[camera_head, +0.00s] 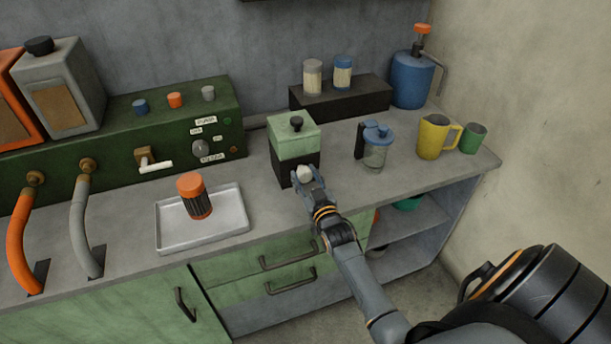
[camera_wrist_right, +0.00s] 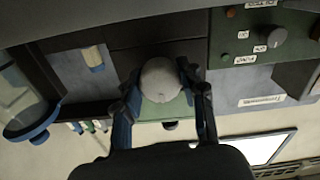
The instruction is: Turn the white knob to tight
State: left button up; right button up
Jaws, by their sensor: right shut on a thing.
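A white round knob (camera_head: 304,172) sits on the front of a black box with a pale green top (camera_head: 293,139) in the middle of the counter. My right gripper (camera_head: 306,178) reaches it from the front. In the right wrist view the knob (camera_wrist_right: 160,80) lies between the two fingers of my right gripper (camera_wrist_right: 160,88), which are shut on it. No mark on the knob shows, so its turn cannot be read. My left gripper is not in view.
A tray (camera_head: 237,221) with an orange-capped jar (camera_head: 194,196) lies to the left. A green panel (camera_head: 233,101) stands behind it, with a grey knob (camera_head: 197,148) and small labels. A lidded glass jug (camera_head: 375,151) and a yellow mug (camera_head: 433,137) stand to the right.

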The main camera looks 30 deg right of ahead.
jog(key=shift+f, duration=0.1)
dwell(0.3)
jog(key=o, duration=1.2)
jog(key=shift+c, duration=0.2)
jog(key=v, duration=1.2)
jog(key=shift+a, duration=0.1)
